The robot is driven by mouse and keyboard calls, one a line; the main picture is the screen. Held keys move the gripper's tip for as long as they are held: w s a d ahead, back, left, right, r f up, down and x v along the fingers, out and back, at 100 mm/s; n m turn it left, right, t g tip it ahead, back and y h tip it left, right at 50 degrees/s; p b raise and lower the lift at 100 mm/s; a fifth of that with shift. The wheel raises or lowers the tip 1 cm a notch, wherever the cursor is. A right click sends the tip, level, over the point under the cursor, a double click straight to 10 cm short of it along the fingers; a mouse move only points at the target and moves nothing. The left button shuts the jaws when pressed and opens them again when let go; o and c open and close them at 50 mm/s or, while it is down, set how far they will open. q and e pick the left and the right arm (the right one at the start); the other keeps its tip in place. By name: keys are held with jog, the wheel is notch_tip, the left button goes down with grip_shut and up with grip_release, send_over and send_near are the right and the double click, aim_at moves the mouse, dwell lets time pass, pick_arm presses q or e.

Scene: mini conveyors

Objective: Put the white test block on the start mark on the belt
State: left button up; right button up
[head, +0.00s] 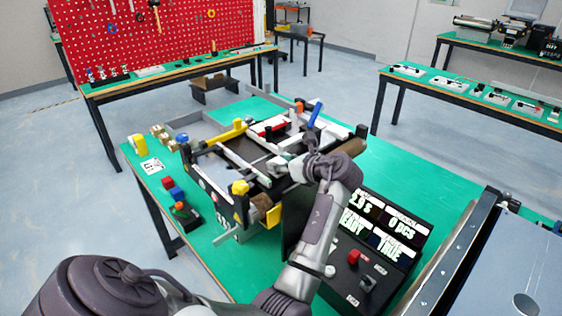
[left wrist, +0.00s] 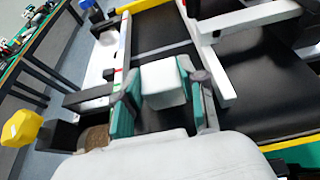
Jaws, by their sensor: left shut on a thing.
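My left gripper (head: 283,166) reaches over the mini conveyor from its near right side. In the left wrist view the gripper (left wrist: 160,95) is shut on the white test block (left wrist: 164,84), which sits between its teal finger pads. The black belt (left wrist: 160,30) lies below and beyond the block. I cannot tell whether the block touches the belt. In the head view the hand largely hides the block. I cannot make out the start mark. My right gripper is not in view.
White guide rails (left wrist: 250,16) cross the belt close to the fingers. Yellow knobs (head: 240,187) and posts stand on the conveyor frame. A black control panel (head: 375,235) stands at the near right. Small blocks lie on the green table (head: 420,185) at left; its right part is clear.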

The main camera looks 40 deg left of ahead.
pick_arm(q)
jog(key=o, duration=1.2)
jog(key=shift+c, duration=0.2)
jog(key=shift+d, duration=0.15)
jog(key=b+v, duration=0.2)
jog(key=v, duration=0.9)
jog(key=shift+d+r, duration=0.2)
jog(key=shift+d, duration=0.15)
jog(key=shift+s, duration=0.1)
